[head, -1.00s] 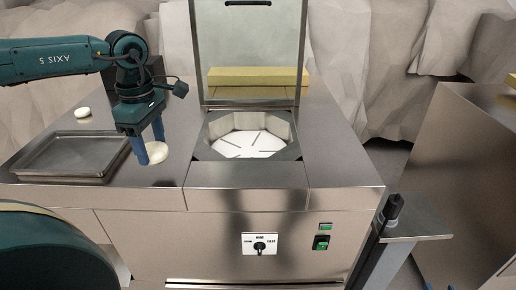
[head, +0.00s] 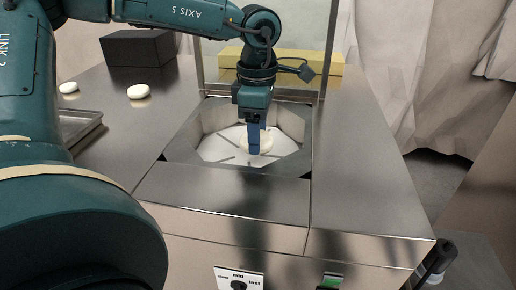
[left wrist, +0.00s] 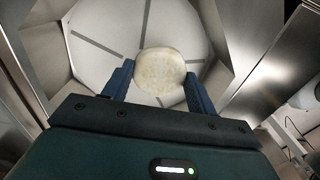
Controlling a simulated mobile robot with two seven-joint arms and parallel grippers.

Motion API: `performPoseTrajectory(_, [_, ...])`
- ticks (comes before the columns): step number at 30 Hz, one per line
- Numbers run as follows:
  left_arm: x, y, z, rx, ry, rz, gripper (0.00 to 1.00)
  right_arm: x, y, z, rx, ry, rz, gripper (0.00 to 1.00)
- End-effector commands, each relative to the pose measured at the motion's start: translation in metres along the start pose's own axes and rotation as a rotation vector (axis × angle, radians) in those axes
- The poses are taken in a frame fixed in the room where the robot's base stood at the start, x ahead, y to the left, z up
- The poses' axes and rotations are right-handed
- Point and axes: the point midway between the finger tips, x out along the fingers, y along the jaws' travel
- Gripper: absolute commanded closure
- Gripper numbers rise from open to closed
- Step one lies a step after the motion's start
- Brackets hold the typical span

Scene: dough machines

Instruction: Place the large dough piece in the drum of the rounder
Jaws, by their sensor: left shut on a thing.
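The large dough piece (head: 262,141) is pale and round. It also shows between the fingers in the left wrist view (left wrist: 160,70). My left gripper (head: 254,142) points down over the rounder's drum and is shut on this dough, with the blue fingers on either side of it. The drum (head: 218,146) is an open octagonal well with a white, slotted floor, also seen in the left wrist view (left wrist: 105,28). The dough is inside the drum's outline, at or close above the floor; I cannot tell whether it touches. My right gripper is not in view.
A metal tray (head: 82,122) is partly hidden by my arm. A dark box (head: 138,47) stands behind. The rounder's raised lid (head: 322,50) stands at the drum's back.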

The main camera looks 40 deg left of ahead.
Motion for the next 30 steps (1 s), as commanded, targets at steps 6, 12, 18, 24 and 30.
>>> performPoseTrajectory(6, [0.019, 0.000, 0.000, 0.000, 0.001, -0.001, 0.66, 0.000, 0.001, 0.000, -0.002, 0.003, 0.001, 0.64])
performPoseTrajectory(12, [0.044, 0.000, -0.001, 0.001, 0.001, 0.000, 0.66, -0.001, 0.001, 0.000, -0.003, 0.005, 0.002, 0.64])
performPoseTrajectory(18, [0.044, 0.001, 0.000, 0.001, 0.000, 0.002, 0.66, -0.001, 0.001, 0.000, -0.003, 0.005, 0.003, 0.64])
performPoseTrajectory(24, [0.046, 0.001, 0.000, 0.001, 0.001, 0.002, 0.37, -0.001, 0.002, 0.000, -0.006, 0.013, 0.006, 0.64])
performPoseTrajectory(30, [0.046, 0.001, -0.001, 0.001, 0.001, 0.002, 0.21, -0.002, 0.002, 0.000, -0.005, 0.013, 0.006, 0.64])
